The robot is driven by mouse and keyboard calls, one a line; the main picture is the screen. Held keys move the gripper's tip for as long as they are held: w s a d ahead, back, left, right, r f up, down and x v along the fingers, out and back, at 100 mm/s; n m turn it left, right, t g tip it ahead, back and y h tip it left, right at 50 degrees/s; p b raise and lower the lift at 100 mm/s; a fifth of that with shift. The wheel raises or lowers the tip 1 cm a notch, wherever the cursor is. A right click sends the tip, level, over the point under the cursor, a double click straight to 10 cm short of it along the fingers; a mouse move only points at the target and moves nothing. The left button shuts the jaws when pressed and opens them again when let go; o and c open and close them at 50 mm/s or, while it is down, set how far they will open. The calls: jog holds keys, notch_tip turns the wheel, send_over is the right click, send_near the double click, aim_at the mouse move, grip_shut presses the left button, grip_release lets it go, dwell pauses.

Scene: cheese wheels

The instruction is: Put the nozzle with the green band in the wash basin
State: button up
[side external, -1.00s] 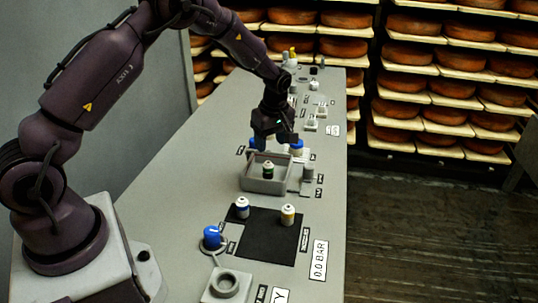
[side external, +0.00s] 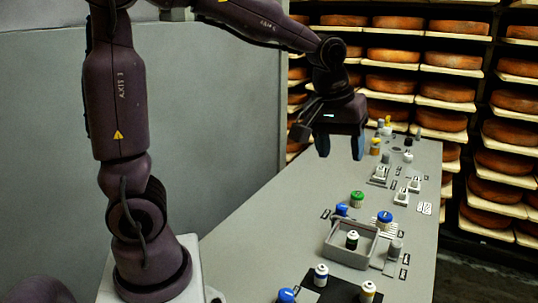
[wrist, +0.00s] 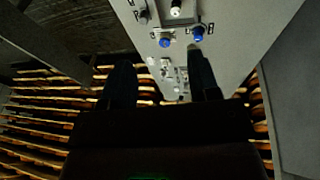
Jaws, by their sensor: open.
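The nozzle with the green band (side external: 352,240), white on top with a dark green band, stands upright inside the grey square wash basin (side external: 334,252). In the wrist view the nozzle's pale top (wrist: 176,11) shows near the upper edge, in the basin. My gripper (side external: 340,150) is open and empty, its fingers pointing down well above the bench and apart from the nozzle. In the wrist view the two fingers stand apart with nothing between them (wrist: 160,66).
A blue-banded nozzle (side external: 321,274) and a yellow-banded nozzle (side external: 368,291) stand on the black mat (side external: 340,290). Green (side external: 357,199) and blue (side external: 384,216) knobs stand behind the basin, and a grey cylinder (side external: 395,247) to its right. Cheese shelves line the back.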

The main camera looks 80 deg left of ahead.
jog(key=s+d+r+m+t, duration=0.1)
jog(key=s+d+m, duration=0.1)
jog(key=s+m, duration=0.2)
jog(key=s+d+r+m+t, duration=0.1)
jog(key=s+m, duration=0.3)
jog(key=s, duration=0.6)
jog(key=shift+s+d+m+h, duration=0.3)
jog(key=shift+s+d+m, duration=0.1)
jog(key=shift+d, duration=0.3)
